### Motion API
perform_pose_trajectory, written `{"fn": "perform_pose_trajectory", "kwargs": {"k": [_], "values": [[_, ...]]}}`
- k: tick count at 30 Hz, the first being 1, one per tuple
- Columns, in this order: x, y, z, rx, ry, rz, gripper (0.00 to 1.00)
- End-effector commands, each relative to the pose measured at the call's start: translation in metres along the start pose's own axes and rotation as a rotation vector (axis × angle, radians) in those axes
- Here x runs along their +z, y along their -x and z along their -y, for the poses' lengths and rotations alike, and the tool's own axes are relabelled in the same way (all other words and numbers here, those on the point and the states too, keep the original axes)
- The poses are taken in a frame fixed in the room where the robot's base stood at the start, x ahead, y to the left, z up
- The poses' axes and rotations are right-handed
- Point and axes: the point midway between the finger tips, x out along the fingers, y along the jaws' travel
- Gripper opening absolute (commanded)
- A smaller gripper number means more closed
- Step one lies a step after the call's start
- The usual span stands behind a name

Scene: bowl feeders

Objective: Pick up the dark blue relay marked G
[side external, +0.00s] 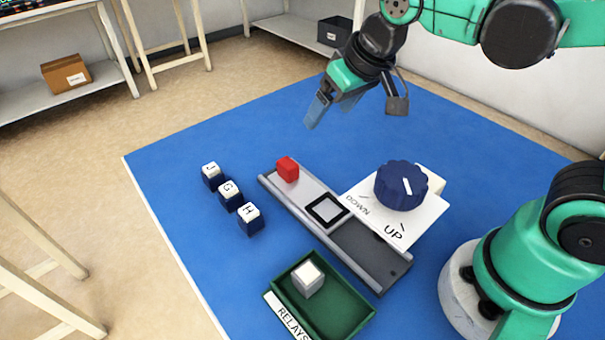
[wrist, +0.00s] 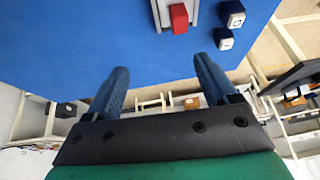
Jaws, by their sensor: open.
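The dark blue relay marked G (side external: 229,195) stands on the blue mat with a white lettered top, in the middle of a row. Relay J (side external: 212,176) is behind it and relay H (side external: 250,218) in front of it. My gripper (side external: 330,108) is open and empty, high above the mat, to the right of and behind the row. In the wrist view my gripper's two blue fingers (wrist: 160,66) are spread with nothing between them.
A grey rail (side external: 345,240) with a red block (side external: 287,169) lies right of the relays. Beside it are a blue dial (side external: 401,187) and an UP/DOWN plate (side external: 415,220). A green tray (side external: 357,322) holds a pale block (side external: 308,279). The mat left of the relays is clear.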

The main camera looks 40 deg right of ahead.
Motion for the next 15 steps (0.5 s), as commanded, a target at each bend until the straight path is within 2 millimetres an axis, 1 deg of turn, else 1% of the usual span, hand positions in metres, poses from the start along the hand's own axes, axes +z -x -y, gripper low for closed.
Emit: {"fn": "perform_pose_trajectory", "kwargs": {"k": [1, 3, 7, 11, 15], "values": [[-0.011, -0.005, 0.012, -0.009, 0.003, 0.039, 0.79], [-0.021, -0.015, 0.027, -0.016, 0.001, 0.098, 0.79], [-0.035, -0.038, 0.057, -0.015, -0.003, 0.206, 0.79], [-0.039, -0.067, 0.09, 0.0, -0.002, 0.309, 0.79], [-0.035, -0.095, 0.118, 0.026, -0.001, 0.394, 0.79]]}}
